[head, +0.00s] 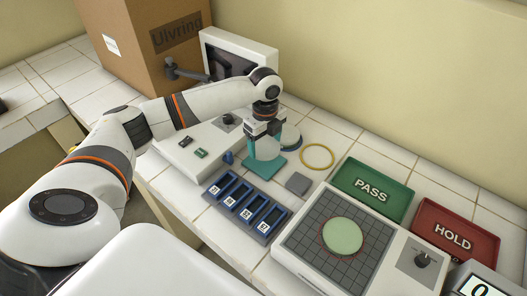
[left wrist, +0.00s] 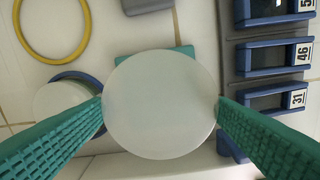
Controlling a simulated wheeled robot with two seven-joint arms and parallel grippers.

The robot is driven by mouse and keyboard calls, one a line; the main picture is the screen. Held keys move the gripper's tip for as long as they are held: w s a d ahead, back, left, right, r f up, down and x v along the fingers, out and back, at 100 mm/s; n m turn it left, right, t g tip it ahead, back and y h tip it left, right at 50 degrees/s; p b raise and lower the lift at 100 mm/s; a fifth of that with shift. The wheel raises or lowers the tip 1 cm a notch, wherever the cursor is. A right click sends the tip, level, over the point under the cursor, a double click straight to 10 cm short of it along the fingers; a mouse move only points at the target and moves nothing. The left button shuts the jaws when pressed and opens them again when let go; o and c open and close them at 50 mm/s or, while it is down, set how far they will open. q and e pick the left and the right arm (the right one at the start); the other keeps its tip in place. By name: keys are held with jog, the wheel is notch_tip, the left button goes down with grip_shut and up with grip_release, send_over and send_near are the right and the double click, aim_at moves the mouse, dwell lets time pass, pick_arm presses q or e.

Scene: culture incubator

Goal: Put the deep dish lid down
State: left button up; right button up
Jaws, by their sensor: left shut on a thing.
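The deep dish lid is the pale round disc (left wrist: 160,104) between my left gripper's green fingers in the left wrist view; it also shows below the gripper in the head view (head: 266,148). My left gripper (head: 262,135) is shut on the lid's edges. Under it is a teal mat or plate (head: 263,166), mostly hidden in the left wrist view. I cannot tell whether the lid touches it. A second round dish with a blue rim (head: 290,138) stands just beside, partly behind the gripper. A pale green dish (head: 342,236) sits on the gridded plate. My right gripper is not in view.
A yellow ring (head: 317,157) and a small grey block (head: 298,184) lie on the white tiles. A blue slotted rack (head: 243,207) is in front. The green PASS tray (head: 372,187) and red HOLD tray (head: 456,230) are at the right. An open incubator (head: 237,58) stands behind.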

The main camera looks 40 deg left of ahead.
aim_at(265, 153)
pick_arm(q)
notch_tip(265, 153, down, 5)
jog(key=shift+a+f+p, duration=0.1)
jog(key=shift+p, duration=0.25)
jog(key=shift+f, duration=0.15)
jog(key=o, duration=0.9)
jog(key=shift+o, duration=0.2)
jog(key=shift+r, duration=0.2)
notch_tip(265, 153, up, 12)
jog(key=shift+b, duration=0.9)
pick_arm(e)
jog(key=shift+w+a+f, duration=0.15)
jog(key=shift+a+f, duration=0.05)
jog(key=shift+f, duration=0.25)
